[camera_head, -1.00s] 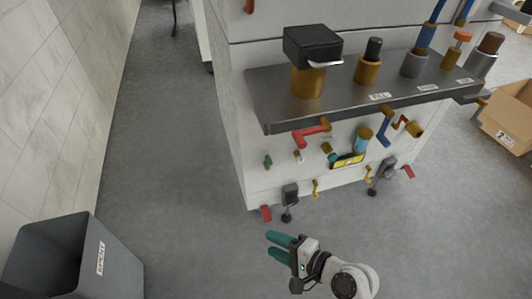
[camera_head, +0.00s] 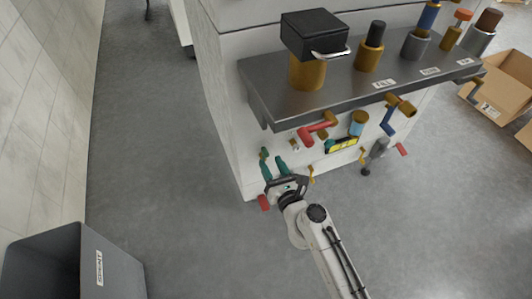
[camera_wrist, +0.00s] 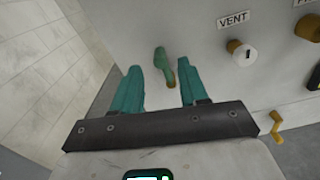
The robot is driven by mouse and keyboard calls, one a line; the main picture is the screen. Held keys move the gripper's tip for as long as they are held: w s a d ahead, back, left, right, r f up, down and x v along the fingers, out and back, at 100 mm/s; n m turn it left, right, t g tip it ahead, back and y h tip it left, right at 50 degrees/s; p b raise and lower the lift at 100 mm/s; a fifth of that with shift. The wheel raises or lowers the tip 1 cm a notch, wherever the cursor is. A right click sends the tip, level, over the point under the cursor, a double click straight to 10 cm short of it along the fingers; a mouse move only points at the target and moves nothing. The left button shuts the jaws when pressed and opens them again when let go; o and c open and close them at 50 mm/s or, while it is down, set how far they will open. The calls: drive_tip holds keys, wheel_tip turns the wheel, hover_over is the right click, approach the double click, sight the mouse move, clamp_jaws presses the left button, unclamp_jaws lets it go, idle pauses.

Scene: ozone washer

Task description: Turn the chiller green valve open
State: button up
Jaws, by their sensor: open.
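The green valve handle (camera_wrist: 163,66) sits on the white front panel of the machine, low and near its left edge. It also shows small in the head view (camera_head: 264,154). My gripper (camera_wrist: 158,92) is open, with teal fingers apart. In the wrist view the green handle appears between the two fingertips and a little beyond them; I cannot tell whether either finger touches it. In the head view my gripper (camera_head: 273,167) is just below the handle.
A knob labelled VENT (camera_wrist: 240,52) is right of the green handle. A yellow valve (camera_wrist: 277,127) is lower right. A red handle (camera_head: 318,131) and a steel shelf (camera_head: 345,88) are above my gripper. A grey bin (camera_head: 75,268) stands left on open floor.

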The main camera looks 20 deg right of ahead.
sight(266, 152)
drive_tip(key=shift+w, duration=2.4)
clamp_jaws()
